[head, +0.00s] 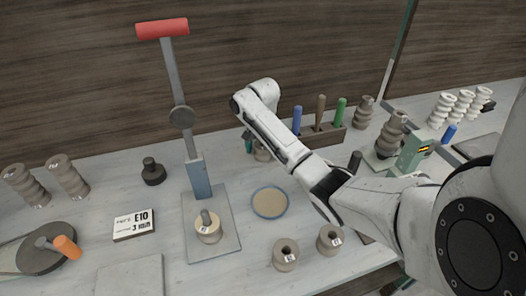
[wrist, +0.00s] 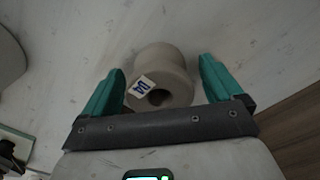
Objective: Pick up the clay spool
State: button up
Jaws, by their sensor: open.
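A squat grey-beige clay spool (wrist: 168,60) with a dark central hole and a white label lies between the two teal fingers of my gripper (wrist: 162,68) in the wrist view. The fingers are open, one on each side of it, with a narrow gap showing by each. In the head view, a teal finger of my gripper (head: 249,146) and part of a spool (head: 262,154) show behind my arm, which hides the rest. Two similar labelled spools stand at the front, one on the left (head: 285,255) and one on the right (head: 330,241).
A lever press (head: 225,222) with a spool on its plate stands left of a round tan disc (head: 270,202). A rack of coloured handles (head: 330,136) stands behind my arm. Ribbed clay pieces (head: 67,176) are at far left. A sign (head: 133,225) lies on the bench.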

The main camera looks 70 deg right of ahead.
aim_at(263, 149)
jog(key=shift+f, duration=0.1)
jog(key=shift+c, duration=0.2)
jog(key=c, duration=1.2)
jog(key=shift+c, duration=0.2)
jog(key=shift+r, duration=0.7)
jog(key=r+p, duration=0.1)
jog(key=r, duration=0.1)
jog(key=a+r+p, duration=0.1)
jog(key=p, duration=0.1)
jog(key=s+a+r+p, duration=0.1)
jog(key=r, duration=0.1)
jog(key=shift+a+r+p, duration=0.15)
jog(key=shift+r+p, duration=0.15)
jog(key=shift+p, duration=0.1)
jog(key=s+a+r+p, duration=0.4)
jog(key=a+r+p, duration=0.2)
jog(key=a, duration=0.4)
jog(key=shift+a+p, duration=0.4)
jog(key=shift+p, duration=0.3)
